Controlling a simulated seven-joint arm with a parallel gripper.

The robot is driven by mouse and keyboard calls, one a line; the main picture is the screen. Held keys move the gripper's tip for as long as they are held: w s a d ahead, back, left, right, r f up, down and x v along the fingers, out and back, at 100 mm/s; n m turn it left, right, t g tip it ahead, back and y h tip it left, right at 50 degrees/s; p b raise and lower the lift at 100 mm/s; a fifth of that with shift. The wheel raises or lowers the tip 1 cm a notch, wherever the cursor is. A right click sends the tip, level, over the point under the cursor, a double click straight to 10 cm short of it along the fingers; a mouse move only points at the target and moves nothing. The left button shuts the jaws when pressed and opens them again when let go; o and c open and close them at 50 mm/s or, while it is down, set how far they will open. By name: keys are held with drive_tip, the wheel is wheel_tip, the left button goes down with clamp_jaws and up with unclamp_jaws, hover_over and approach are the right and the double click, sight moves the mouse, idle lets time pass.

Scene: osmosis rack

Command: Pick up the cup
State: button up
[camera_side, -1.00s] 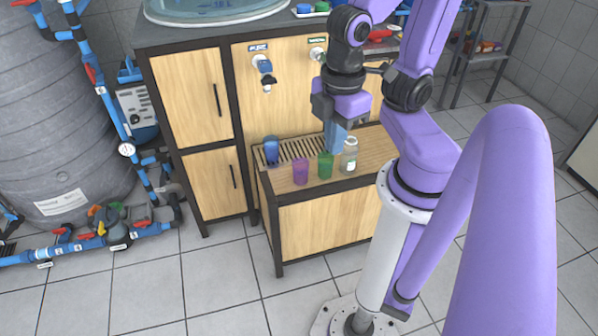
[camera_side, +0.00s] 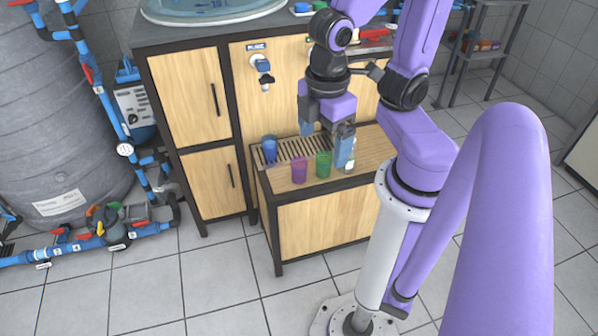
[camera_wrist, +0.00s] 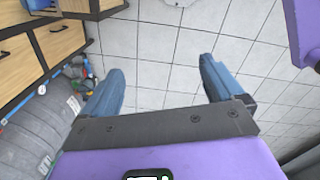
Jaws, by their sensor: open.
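Three cups stand upright on the low wooden bench in the side view: a blue cup (camera_side: 270,148) at the back left on the slatted grate, a purple cup (camera_side: 299,170) at the front, and a green cup (camera_side: 323,164) right of it. The task does not say which cup. My gripper (camera_side: 327,142) is open and empty, with its two blue fingers spread. It hangs above the bench, near and above the green cup, and touches no cup that I can see. In the wrist view, the open fingers (camera_wrist: 160,78) have only floor between them, and no cup shows.
The slatted grate (camera_side: 296,147) lies along the bench's back left. The tall cabinet (camera_side: 190,97) with a tap (camera_side: 263,67) rises behind. Bare bench top lies right of the bottle.

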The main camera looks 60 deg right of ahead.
drive_tip(key=w+d+f+n+h, duration=0.15)
drive_tip(key=w+f+h, duration=0.75)
drive_tip(key=w+f, duration=0.9)
drive_tip(key=n+h, duration=0.4)
drive_tip(key=h, duration=0.1)
approach(302, 160)
drive_tip(key=x, duration=0.7)
drive_tip(key=shift+d, duration=0.3)
drive_tip(key=c, duration=1)
